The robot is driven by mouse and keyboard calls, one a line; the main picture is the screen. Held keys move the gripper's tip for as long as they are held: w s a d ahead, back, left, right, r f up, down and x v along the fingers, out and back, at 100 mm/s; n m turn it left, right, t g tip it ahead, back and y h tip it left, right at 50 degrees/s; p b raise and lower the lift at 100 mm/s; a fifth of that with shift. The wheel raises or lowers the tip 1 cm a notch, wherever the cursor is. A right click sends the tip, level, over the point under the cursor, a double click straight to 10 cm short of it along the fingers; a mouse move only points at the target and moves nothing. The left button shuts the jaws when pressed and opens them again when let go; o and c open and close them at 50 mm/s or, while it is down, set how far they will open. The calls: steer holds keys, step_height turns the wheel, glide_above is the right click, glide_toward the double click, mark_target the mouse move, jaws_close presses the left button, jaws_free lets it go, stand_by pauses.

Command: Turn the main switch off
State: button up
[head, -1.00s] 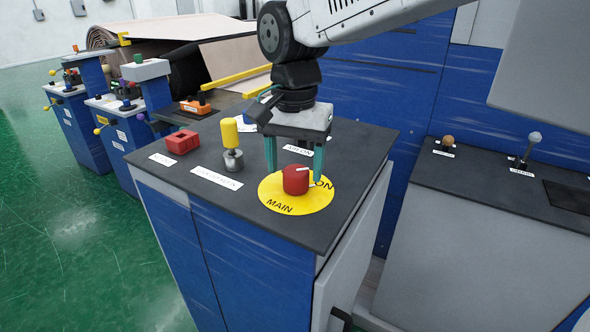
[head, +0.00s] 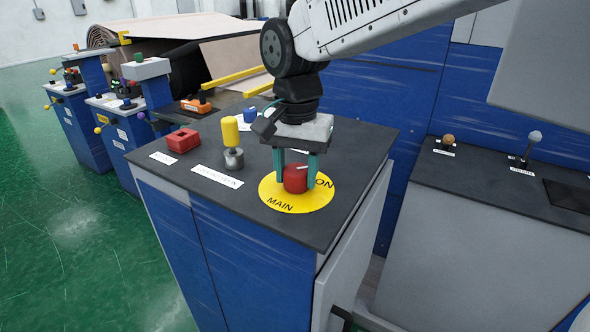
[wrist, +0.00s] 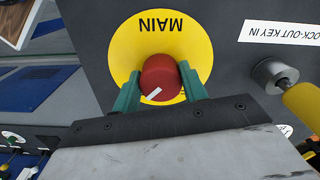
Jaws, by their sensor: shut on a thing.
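The main switch is a red round knob (head: 295,179) with a white pointer line, on a yellow disc (head: 284,204) marked MAIN and ON. In the head view the white line points right, towards the word ON. My gripper (head: 297,178) reaches down from above with its green fingers on either side of the knob, shut on it. In the wrist view the knob (wrist: 160,77) sits between the two fingertips (wrist: 159,88). The word ON is hidden in the wrist view.
A yellow-topped key (head: 231,135) stands upright in a metal lock left of the disc, close to my gripper. A red block (head: 182,140) and a blue knob (head: 250,114) are on the same dark top. A second console (head: 500,200) stands at the right.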

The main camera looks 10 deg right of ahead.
steer(key=n, duration=0.8)
steer(key=shift+d+n, duration=0.1)
steer(key=shift+n, duration=0.3)
steer(key=n, duration=0.8)
steer(key=shift+w+d+n, duration=0.1)
steer(key=shift+n, duration=0.2)
steer(key=shift+r, duration=0.1)
steer(key=o, duration=1)
